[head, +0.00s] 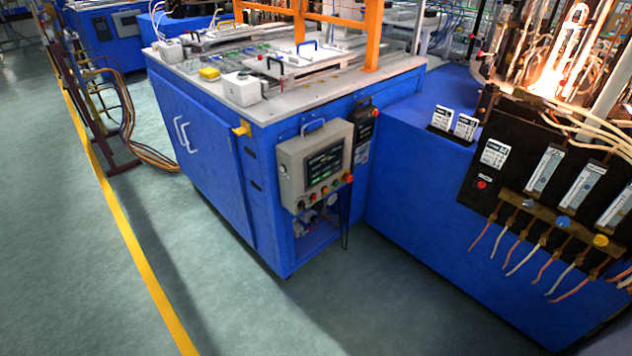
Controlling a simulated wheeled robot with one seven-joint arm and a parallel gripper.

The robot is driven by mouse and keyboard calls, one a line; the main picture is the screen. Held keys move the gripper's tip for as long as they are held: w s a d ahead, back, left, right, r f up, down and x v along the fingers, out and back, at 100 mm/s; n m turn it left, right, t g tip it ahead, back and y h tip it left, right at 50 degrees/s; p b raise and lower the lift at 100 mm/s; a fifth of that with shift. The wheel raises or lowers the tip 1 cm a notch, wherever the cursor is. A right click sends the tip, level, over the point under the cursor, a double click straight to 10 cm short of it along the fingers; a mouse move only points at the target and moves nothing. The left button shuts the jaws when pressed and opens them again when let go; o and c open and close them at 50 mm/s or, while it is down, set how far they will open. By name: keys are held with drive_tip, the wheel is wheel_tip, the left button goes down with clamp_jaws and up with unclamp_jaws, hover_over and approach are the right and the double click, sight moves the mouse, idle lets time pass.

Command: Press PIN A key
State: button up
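A grey control box (291,178) hangs on the front of the blue cabinet in the head view. It has a dark lit screen (324,164) and a row of small coloured buttons and knobs (325,190) below it. The labels are too small to read, so I cannot tell which key is PIN A, or whether it is in view. My gripper is not in view.
The blue cabinet (205,160) carries a grey worktop with fixtures and an orange frame (372,40). A blue bench (410,165) stands at right, with a black flowmeter panel (515,160), hoses and a bright flame (548,80). The green floor (230,310) in front is clear.

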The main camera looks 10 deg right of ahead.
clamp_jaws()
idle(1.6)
